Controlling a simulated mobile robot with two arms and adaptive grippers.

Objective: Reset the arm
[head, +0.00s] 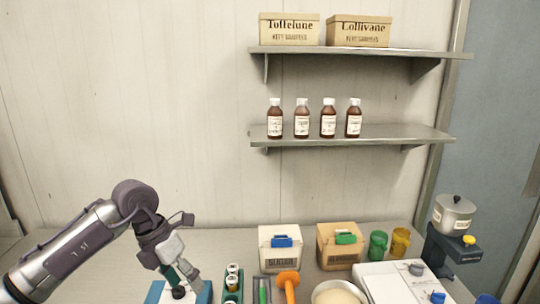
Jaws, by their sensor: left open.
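My left arm comes in from the left, with its elbow raised and its gripper (182,281) pointing down at the front left of the worktop. The gripper is open. Its fingers are just above or around a dark knob on a blue and white item (201,295); I cannot tell whether they touch it. The lower part of that item is cut off by the picture's edge. My right gripper is not in view.
A green rack (233,284) with small vials stands right of the gripper, beside an orange-handled tool (288,281). A white bin (280,251), a tan bin (340,244) and a lidded pot (453,215) stand further right. Shelves hold several brown bottles (301,120). Worktop behind the gripper is clear.

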